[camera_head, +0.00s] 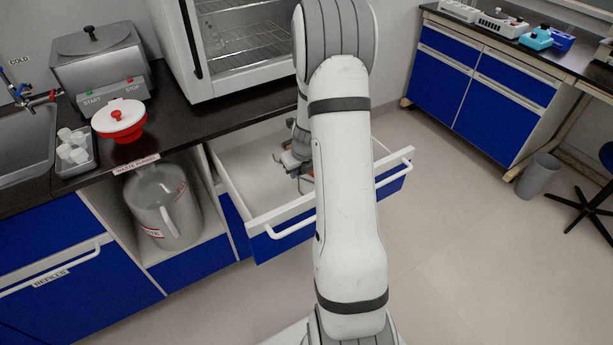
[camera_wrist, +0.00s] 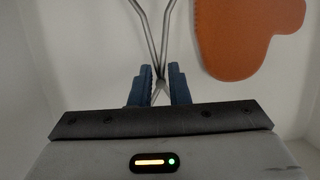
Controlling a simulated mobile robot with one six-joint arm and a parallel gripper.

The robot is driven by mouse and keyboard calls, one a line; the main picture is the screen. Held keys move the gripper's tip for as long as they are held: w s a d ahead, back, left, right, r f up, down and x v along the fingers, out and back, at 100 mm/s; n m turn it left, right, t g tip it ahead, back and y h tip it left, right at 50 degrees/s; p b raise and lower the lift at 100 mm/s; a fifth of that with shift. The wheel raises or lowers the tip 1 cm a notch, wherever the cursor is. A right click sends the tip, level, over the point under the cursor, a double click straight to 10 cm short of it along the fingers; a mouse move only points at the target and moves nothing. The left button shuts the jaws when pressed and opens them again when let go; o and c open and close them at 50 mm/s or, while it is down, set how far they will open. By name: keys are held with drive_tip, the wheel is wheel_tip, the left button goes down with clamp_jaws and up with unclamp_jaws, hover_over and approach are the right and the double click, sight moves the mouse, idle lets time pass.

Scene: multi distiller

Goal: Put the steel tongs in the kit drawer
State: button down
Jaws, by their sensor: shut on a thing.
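The steel tongs (camera_wrist: 155,40) show in the wrist view as two thin metal arms meeting between my fingers. My gripper (camera_wrist: 158,88) is shut on them near that joint. The drawer (camera_head: 245,165) is pulled open under the counter, with white inside walls and a blue front. My gripper (camera_head: 290,163) is inside or just above the drawer in the head view, partly hidden by my arm. The wrist view shows the white drawer floor beneath the tongs. I cannot tell whether the tongs touch the floor.
An orange mitt-shaped thing (camera_wrist: 240,30) lies in the drawer, right of the tongs. A grey waste jug (camera_head: 163,205) stands in the open bay left of the drawer. A white oven-like cabinet (camera_head: 230,45) stands on the counter above.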

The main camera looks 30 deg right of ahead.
sight(299, 175)
drive_tip(key=shift+f+b, duration=0.55)
drive_tip(key=shift+f, duration=1.1)
drive_tip(key=shift+f, duration=0.2)
drive_tip(key=c, duration=1.4)
unclamp_jaws()
drive_tip(key=shift+o, duration=0.2)
drive_tip(key=shift+r, duration=0.1)
